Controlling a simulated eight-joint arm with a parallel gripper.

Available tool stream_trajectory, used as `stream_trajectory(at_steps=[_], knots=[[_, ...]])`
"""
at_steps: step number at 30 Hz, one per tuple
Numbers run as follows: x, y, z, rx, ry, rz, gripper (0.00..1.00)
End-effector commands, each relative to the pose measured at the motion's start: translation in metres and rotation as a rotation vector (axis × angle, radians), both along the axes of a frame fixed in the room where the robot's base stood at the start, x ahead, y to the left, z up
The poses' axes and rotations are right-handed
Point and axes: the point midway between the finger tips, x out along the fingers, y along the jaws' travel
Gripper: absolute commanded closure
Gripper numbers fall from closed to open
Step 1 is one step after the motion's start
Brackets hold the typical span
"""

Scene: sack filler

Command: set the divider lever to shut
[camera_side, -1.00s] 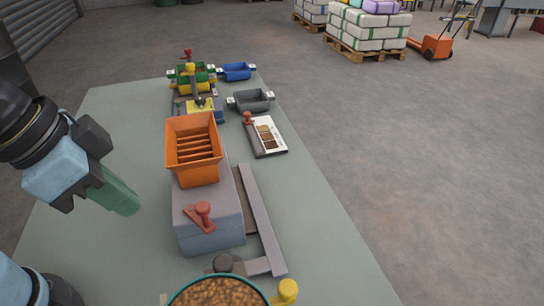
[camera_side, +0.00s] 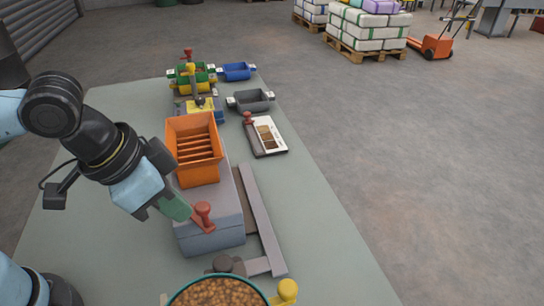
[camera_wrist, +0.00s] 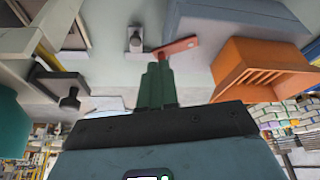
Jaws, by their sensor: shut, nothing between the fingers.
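The orange slotted divider hopper (camera_side: 194,158) stands on a grey housing (camera_side: 210,238). A red lever with a round knob (camera_side: 204,210) sits on the near part of the housing; I take it as the divider lever. My gripper (camera_side: 186,212) has green fingers, shut and empty, pointing at the lever from the left. In the wrist view the red lever (camera_wrist: 177,47) lies just beyond my fingertips (camera_wrist: 157,68), with the hopper (camera_wrist: 262,70) to the right. I cannot tell whether the fingertips touch the lever.
A bowl of brown pellets (camera_side: 217,294) and a yellow knob (camera_side: 288,290) are at the near edge. A grey bar (camera_side: 262,220) runs right of the housing. The left table area is clear.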

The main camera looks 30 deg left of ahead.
Motion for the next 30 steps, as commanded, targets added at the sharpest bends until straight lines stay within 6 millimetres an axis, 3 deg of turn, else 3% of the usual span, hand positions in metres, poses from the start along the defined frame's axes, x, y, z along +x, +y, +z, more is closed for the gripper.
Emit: stream_trajectory(at_steps=[30], knots=[[0.0044, -0.0047, -0.0002, 0.002, 0.001, 0.090, 1.00]])
